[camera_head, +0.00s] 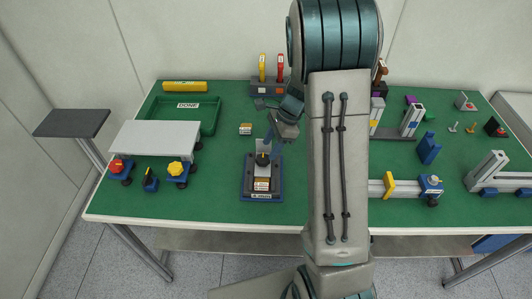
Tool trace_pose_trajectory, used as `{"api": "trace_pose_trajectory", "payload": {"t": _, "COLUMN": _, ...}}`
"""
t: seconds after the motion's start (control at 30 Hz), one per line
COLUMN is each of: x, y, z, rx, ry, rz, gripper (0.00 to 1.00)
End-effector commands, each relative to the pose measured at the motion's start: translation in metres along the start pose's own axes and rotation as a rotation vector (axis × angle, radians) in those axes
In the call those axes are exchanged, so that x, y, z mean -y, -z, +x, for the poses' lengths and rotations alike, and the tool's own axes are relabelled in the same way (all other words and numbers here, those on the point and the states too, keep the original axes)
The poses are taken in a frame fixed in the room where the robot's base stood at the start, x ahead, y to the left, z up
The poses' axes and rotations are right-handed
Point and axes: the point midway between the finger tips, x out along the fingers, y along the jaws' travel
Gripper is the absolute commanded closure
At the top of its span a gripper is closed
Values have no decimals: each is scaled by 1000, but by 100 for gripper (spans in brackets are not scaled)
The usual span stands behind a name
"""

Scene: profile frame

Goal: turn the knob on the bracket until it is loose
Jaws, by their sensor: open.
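A blue bracket (430,184) sits at the right end of a light profile bar lying on the green table. The picture is too small to tell the knob's tightness. A second blue bracket (428,148) stands behind it, apart from the bar. My gripper (272,143) is open, above the back of a dark blue fixture (247,185) at the table's middle, well left of the bracket. My arm hides part of the table and the bar's left end.
A yellow clamp piece (389,186) is on the bar. Red (117,166) and yellow (175,168) knobs stand at the left front beside a grey shelf (155,137). A green DONE tray (205,116) is behind. More profiles (487,169) stand at right.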

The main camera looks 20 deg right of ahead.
Motion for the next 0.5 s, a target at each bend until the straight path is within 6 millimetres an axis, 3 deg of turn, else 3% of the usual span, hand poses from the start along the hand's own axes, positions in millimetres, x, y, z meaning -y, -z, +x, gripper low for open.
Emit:
{"api": "trace_pose_trajectory", "payload": {"t": 0.2, "x": 0, "y": 0, "z": 31, "rx": 0, "ry": -1, "rz": -1, "gripper": 53}}
{"api": "trace_pose_trajectory", "payload": {"t": 0.5, "x": 0, "y": 0, "z": 41, "rx": -1, "ry": 1, "rz": -1, "gripper": 53}}
